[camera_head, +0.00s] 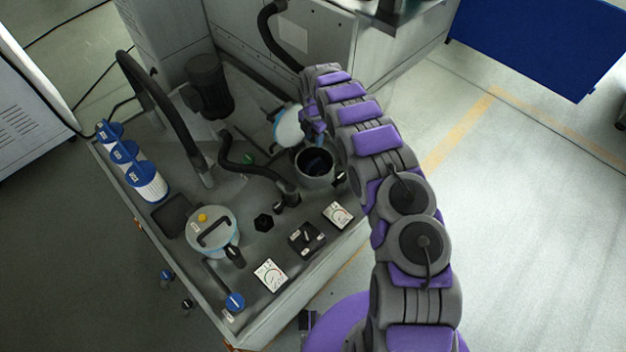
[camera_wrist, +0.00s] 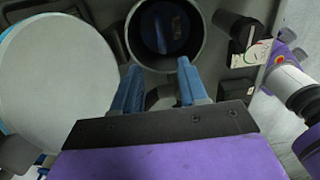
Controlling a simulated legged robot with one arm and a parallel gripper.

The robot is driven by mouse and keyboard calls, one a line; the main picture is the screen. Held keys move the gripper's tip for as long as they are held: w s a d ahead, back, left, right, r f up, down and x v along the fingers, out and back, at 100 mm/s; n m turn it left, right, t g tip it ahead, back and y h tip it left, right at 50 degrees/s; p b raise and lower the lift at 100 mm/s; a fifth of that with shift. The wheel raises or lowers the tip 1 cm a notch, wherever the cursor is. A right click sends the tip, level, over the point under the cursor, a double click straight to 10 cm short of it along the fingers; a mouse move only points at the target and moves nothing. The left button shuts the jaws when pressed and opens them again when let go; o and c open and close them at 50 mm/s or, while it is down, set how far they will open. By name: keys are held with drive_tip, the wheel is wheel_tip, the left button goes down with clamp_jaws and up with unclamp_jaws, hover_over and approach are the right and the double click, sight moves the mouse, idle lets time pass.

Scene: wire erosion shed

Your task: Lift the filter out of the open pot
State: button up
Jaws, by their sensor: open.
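The open pot (camera_head: 315,178) stands on the grey machine top, left of my arm. In the wrist view the pot's round rim (camera_wrist: 203,35) shows at the top, with dark inside. The filter (camera_wrist: 165,28) sits down in the pot; its dark blue top shows, and its lower part is hidden. My gripper (camera_wrist: 157,75) is open and empty. Its two blue fingers point at the near side of the pot, and the filter appears beyond their tips. In the head view my arm's end bends down behind the pot, and the fingers are hard to make out.
A pale round lid (camera_wrist: 55,85) stands open beside the pot. A closed pot (camera_head: 212,230) with a handle is at the front left. Several white filters with blue caps (camera_head: 147,180) stand at the left edge. Gauges (camera_head: 271,275) and black hoses (camera_head: 172,110) crowd the top.

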drive_tip(key=b, duration=0.2)
approach(313, 162)
wheel_tip(313, 162, down, 5)
drive_tip(key=shift+d+f, duration=0.15)
drive_tip(key=shift+w+a+f, duration=0.1)
drive_tip(key=shift+a+f, duration=0.1)
drive_tip(key=shift+f, duration=0.2)
drive_tip(key=f, duration=0.2)
drive_tip(key=f+b, duration=0.1)
drive_tip(key=f, duration=0.1)
drive_tip(key=shift+d+f, duration=0.2)
drive_tip(key=shift+f, duration=0.15)
drive_tip(key=shift+a, duration=0.25)
drive_tip(key=shift+c, duration=0.9)
drive_tip(key=shift+d, duration=0.2)
clamp_jaws()
drive_tip(key=shift+a, duration=0.15)
